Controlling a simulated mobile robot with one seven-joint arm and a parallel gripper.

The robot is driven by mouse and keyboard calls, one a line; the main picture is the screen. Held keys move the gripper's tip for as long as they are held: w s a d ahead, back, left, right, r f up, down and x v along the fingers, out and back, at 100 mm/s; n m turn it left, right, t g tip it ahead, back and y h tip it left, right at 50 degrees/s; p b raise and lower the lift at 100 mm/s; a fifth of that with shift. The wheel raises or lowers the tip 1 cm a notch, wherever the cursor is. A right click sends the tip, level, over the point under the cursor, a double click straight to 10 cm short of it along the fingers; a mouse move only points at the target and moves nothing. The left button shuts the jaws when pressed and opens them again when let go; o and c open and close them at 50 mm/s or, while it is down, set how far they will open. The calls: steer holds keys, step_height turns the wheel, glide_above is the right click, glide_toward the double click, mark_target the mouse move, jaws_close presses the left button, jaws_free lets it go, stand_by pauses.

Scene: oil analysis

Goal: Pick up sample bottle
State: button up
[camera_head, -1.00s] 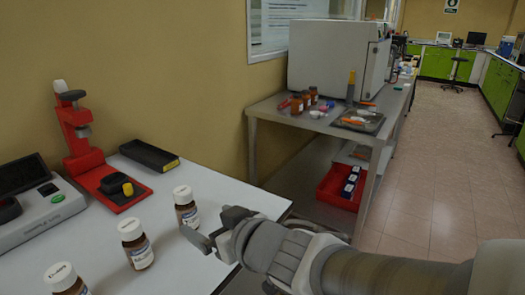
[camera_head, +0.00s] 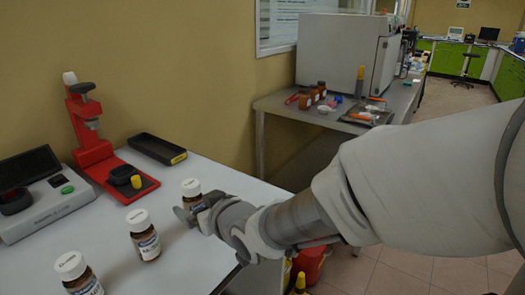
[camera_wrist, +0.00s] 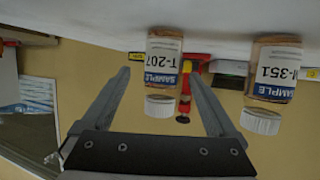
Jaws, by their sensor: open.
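Three brown sample bottles with white caps stand in a row on the white table. The far bottle (camera_head: 191,188) is beside my gripper (camera_head: 190,217), which partly hides it. The middle bottle (camera_head: 144,236) and the near bottle (camera_head: 77,272) stand to the left, apart from the gripper. The wrist view is upside down. In it, my open gripper (camera_wrist: 160,92) has a bottle labelled T-207 (camera_wrist: 162,75) lying between its fingers in the picture. A second bottle (camera_wrist: 270,85), its label ending in -351, is outside the fingers to the right. Contact cannot be told.
A red stand (camera_head: 95,135), a black tray (camera_head: 157,149) and a grey instrument (camera_head: 40,195) line the wall side of the white table (camera_head: 185,262). A metal table (camera_head: 285,105) with small bottles and a white machine stands behind.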

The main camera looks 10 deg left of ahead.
mark_target(191, 202)
steer(key=b+x, duration=0.2)
steer(key=x, duration=0.2)
steer(key=shift+a+f+b, duration=0.25)
steer(key=shift+b, duration=0.15)
steer(key=shift+w+a, duration=0.3)
steer(key=shift+w, duration=0.05)
jaws_close()
steer(key=shift+r, duration=0.1)
